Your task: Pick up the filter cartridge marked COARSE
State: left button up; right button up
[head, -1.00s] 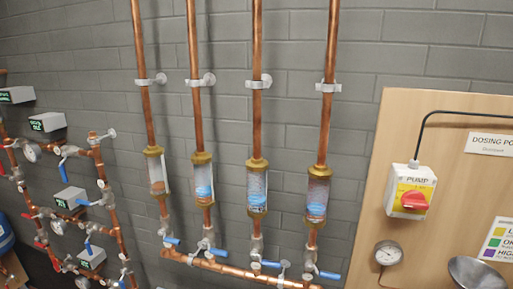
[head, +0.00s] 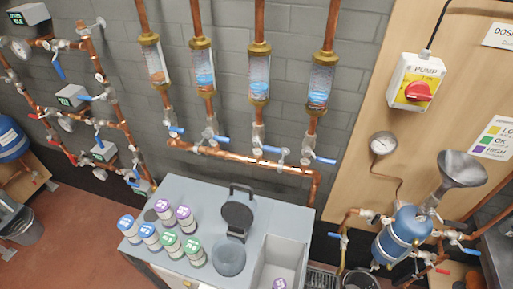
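Several small cartridges with coloured lids stand upright on top of a grey cabinet (head: 265,212). There are two with blue lids (head: 127,223), two with green lids (head: 170,241) and two with purple lids (head: 184,212). Another purple-topped one (head: 279,284) shows at the bottom edge, in the open recess on the cabinet's right side. The print on the lids is too small to read, so I cannot tell which is marked COARSE. Neither of my grippers is in view.
A round housing with an open black lid (head: 237,215) is set in the cabinet top. Copper pipes with sight glasses (head: 321,82) run along the wall behind. A blue vessel (head: 403,236) and a steel funnel (head: 461,169) stand to the right.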

aim_at(127, 223)
jog(key=u, duration=1.25)
